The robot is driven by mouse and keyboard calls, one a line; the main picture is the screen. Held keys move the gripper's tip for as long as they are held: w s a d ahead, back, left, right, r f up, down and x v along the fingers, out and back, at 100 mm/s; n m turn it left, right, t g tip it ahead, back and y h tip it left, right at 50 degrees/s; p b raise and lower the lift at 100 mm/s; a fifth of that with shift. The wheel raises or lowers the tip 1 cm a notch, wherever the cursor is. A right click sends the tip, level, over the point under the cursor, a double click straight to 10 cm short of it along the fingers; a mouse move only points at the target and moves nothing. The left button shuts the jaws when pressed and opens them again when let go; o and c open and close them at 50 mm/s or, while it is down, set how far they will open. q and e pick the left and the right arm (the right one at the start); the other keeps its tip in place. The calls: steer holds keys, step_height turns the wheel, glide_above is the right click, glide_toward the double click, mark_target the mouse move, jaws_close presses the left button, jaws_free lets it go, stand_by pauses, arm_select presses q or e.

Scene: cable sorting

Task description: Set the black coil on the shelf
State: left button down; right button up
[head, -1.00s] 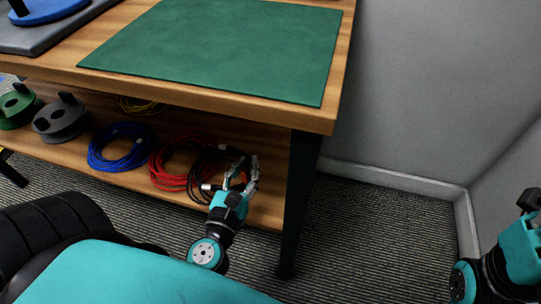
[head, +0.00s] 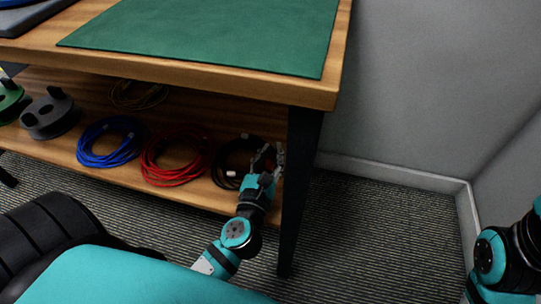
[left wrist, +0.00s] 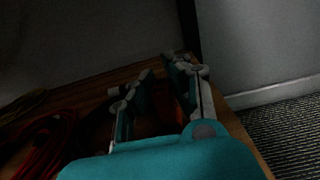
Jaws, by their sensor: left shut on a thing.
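The black coil (head: 219,164) is at the right end of the wooden lower shelf (head: 125,175), beside the red coil. Its left part shows; my left gripper covers its right part. It looks flat on the shelf or just above it; I cannot tell which. My left gripper (head: 268,156) is shut on its right side, near the table leg. In the left wrist view the fingers (left wrist: 158,82) reach over the shelf, and the coil is hard to make out in the dark. My right arm shows at the lower right of the head view, its gripper out of frame.
The red coil (head: 150,169), blue coil (head: 88,150) and yellow coil (head: 140,103) lie on the same shelf, with a grey spool (head: 48,122) farther left. The dark table leg (head: 298,190) stands close right of my left gripper. The tabletop with its green mat (head: 210,40) overhangs the shelf.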

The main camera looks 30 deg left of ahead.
arm_select(q)
steer(key=shift+f, duration=0.1)
steer(key=c, duration=1.3)
jaws_free()
steer(key=shift+s, duration=0.1)
steer(key=v, duration=1.1)
steer(key=shift+s+b, duration=0.3)
steer(key=shift+s, duration=0.1)
